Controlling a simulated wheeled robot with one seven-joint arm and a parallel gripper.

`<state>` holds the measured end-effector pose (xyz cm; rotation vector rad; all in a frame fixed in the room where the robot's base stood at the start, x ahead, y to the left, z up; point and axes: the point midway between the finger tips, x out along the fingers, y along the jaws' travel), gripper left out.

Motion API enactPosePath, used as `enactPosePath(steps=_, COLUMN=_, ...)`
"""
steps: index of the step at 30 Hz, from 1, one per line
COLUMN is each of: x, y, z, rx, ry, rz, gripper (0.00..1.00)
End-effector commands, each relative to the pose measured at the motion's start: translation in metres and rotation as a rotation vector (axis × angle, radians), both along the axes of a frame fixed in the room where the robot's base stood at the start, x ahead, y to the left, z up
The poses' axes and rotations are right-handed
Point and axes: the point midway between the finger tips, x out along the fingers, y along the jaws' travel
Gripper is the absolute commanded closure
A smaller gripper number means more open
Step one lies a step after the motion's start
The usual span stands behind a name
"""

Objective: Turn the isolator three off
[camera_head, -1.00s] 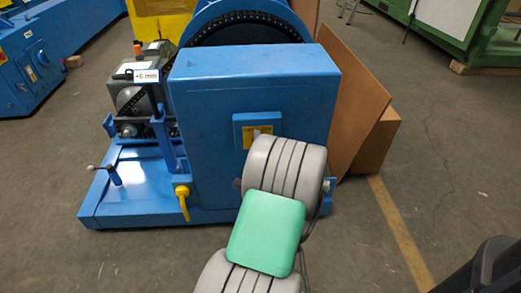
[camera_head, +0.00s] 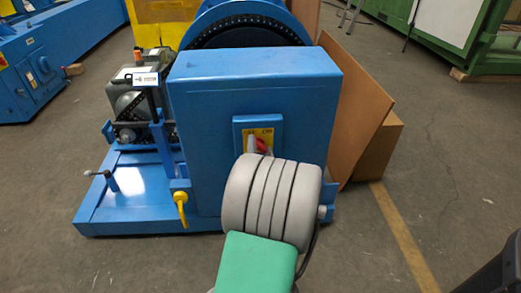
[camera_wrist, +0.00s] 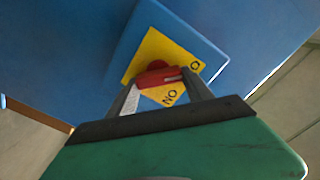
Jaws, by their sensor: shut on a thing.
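The isolator is a red handle (camera_wrist: 158,77) on a yellow plate (camera_wrist: 150,52), fixed to the front of a blue housing (camera_head: 255,100). In the wrist view, lettering reading "ON" and part of another mark show on the plate's right side, beside the handle. The handle lies crosswise between the two fingers of my gripper (camera_wrist: 165,88), which is shut on it. In the head view, the red handle (camera_head: 262,146) shows just above my grey wrist, which hides most of the fingers. I cannot tell which setting the handle points to.
A yellow lever (camera_head: 181,203) sticks out left of the housing, above the blue base (camera_head: 130,222). A crank handle (camera_head: 105,176) stands farther left. Brown boards (camera_head: 350,105) lean at the housing's right side. Open floor lies to the right.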

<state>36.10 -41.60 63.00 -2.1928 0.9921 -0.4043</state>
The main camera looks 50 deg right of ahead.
Motion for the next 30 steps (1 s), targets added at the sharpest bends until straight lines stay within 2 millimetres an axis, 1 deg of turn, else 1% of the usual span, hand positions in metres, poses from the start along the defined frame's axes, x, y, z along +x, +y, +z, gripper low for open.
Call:
enactPosePath(steps=10, x=0.000, y=0.000, z=0.000, rx=-0.003, ry=0.004, rz=0.001, gripper=0.81)
enactPosePath(steps=11, x=0.000, y=0.000, z=0.000, rx=-0.003, ry=0.004, rz=0.001, gripper=0.39)
enactPosePath(steps=18, x=0.000, y=0.000, z=0.000, rx=-0.003, ry=0.003, rz=0.000, gripper=0.20)
enactPosePath(steps=26, x=-0.001, y=0.000, z=0.000, rx=-0.001, ry=0.003, rz=-0.001, gripper=0.19)
enactPosePath(steps=30, x=-0.010, y=0.009, z=-0.001, rx=-0.001, ry=0.002, rz=-0.004, gripper=0.19)
